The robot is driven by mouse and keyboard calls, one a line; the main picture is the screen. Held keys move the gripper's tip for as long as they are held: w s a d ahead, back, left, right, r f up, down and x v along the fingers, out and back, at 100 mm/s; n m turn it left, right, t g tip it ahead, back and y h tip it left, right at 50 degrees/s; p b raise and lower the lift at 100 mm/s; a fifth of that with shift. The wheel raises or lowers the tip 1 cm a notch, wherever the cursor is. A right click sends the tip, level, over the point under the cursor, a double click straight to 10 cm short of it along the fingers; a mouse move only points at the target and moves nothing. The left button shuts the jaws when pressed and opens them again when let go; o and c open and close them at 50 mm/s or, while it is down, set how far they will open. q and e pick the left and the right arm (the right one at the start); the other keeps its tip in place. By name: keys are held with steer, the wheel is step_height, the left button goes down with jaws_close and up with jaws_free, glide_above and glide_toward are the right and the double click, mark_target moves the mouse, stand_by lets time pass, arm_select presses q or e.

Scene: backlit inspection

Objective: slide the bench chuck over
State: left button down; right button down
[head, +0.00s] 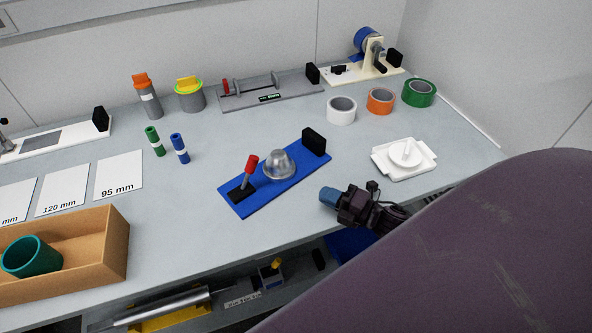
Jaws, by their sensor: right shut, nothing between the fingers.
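The bench chuck seems to be the blue base plate (232,199) on the grey bench, with a silver domed metal part (279,164) in its middle. A red-handled lever (250,165) stands at its near left end and a black block (314,142) at its far right end. My right gripper (328,196) is to the right of the plate, near the bench's front edge, shut and empty. It appears apart from the plate. My left gripper is not in view.
A white dish-like fixture (404,158) stands right of the plate. White (341,111), orange (380,101) and green (420,93) tape rolls lie behind. A cardboard box (112,252) with a teal cup (32,258) is front left.

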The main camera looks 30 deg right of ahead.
mark_target(287, 167)
steer(key=x, duration=0.7)
steer(key=shift+w+a+r, duration=0.1)
steer(key=shift+w+a, duration=0.1)
steer(key=shift+w, duration=0.15)
steer(key=w, duration=0.3)
steer(key=shift+d, duration=0.4)
steer(key=shift+w+d, duration=0.2)
steer(key=shift+w, duration=0.3)
